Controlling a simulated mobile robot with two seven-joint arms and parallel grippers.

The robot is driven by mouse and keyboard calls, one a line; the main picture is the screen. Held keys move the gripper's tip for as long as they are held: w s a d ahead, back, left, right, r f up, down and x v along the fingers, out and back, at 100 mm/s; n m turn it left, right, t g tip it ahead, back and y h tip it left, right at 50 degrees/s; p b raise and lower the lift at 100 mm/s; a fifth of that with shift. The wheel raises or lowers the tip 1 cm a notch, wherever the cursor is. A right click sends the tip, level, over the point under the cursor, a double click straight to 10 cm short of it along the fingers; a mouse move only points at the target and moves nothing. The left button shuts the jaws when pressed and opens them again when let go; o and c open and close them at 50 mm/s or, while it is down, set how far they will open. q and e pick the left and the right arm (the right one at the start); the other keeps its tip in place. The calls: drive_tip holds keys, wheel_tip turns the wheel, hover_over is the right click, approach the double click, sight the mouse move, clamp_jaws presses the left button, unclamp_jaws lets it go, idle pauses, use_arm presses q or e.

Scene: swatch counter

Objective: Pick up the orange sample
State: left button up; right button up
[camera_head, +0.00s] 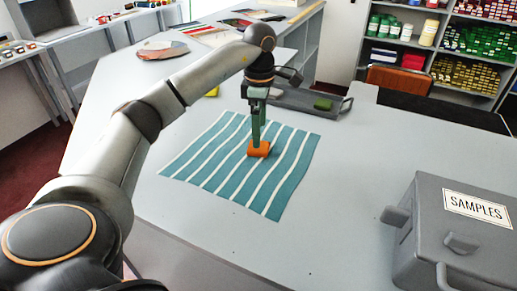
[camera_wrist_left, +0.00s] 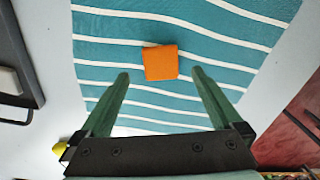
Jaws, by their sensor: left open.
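The orange sample (camera_head: 259,149) is a small block lying on a teal cloth with white stripes (camera_head: 205,160). In the left wrist view the orange sample (camera_wrist_left: 160,63) lies just beyond my fingertips, roughly centred between them. My left gripper (camera_head: 257,143) points down over the sample, and its fingers overlap the sample in the head view. In the left wrist view the two green fingers of my left gripper (camera_wrist_left: 160,76) are spread apart with nothing between them. I cannot tell the exact height of the fingertips above the cloth. My right gripper is not in view.
A grey tray (camera_head: 290,101) with a green block (camera_head: 322,104) stands behind the cloth. A grey box marked SAMPLES (camera_head: 440,235) stands at the right. A yellow item (camera_head: 212,92) sits behind my left arm. The counter between cloth and box is clear.

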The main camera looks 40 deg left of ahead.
use_arm(q)
wheel_tip(320, 180, down, 5)
drive_tip(key=shift+d+r, duration=0.1)
drive_tip(key=c, duration=1.4)
